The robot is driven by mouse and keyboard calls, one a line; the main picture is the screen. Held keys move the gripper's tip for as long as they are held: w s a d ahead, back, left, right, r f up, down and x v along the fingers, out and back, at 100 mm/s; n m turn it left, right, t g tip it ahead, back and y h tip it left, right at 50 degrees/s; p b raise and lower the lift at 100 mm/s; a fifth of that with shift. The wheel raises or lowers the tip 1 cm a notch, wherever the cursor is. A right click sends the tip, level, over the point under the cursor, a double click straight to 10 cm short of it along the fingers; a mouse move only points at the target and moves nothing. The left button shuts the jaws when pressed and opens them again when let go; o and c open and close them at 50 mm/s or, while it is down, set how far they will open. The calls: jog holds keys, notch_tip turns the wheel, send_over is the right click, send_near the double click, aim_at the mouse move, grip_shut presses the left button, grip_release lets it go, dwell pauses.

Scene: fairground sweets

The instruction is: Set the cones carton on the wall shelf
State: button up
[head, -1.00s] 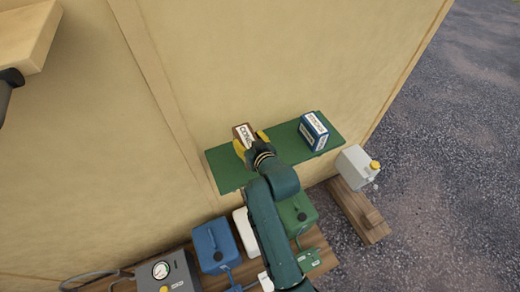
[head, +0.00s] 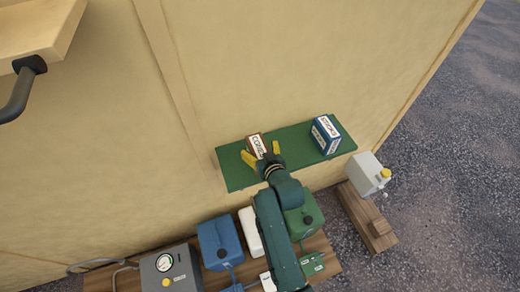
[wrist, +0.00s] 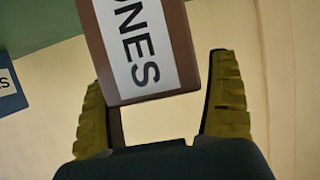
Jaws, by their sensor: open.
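The cones carton (head: 256,146) is brown with a white label. It stands on the left part of the green wall shelf (head: 290,141), close to the wall. My gripper (head: 263,154) is open in front of the carton, with yellow fingers spread apart. The label there reads "ONES"; the rest is cut off by the frame. The carton's underside is hidden in the head view.
A blue and white carton (head: 325,134) stands on the shelf's right part. Below are a blue canister (head: 220,245), a green one (head: 303,220) and a grey gauge box (head: 170,272). A wooden ledge (head: 35,35) juts out upper left.

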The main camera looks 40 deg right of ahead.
jog(key=shift+r, duration=0.25)
jog(key=p+v, duration=0.1)
jog(key=v, duration=1.1)
jog(key=w+a+r+n+t+y, duration=0.15)
jog(key=a+r, duration=0.25)
jog(key=r, duration=0.4)
jog(key=w+a+r+n+t, duration=0.1)
jog(key=w+a+r+t, duration=0.1)
jog(key=a+r, duration=0.5)
jog(key=w+a+r+n+t, duration=0.1)
jog(key=w+a+r+t, duration=0.1)
jog(key=r, duration=0.8)
jog(key=s+a+r+t+y, duration=0.1)
jog(key=s+a+r+t, duration=0.1)
jog(key=r, duration=0.5)
jog(key=s+a+r+n+t+y, duration=0.1)
jog(key=s+a+r+t+y, duration=0.1)
jog(key=s+a+r, duration=0.2)
jog(key=a+r, duration=0.3)
jog(key=shift+a+r, duration=0.25)
jog(key=shift+r, duration=0.1)
jog(key=shift+t+y, duration=0.25)
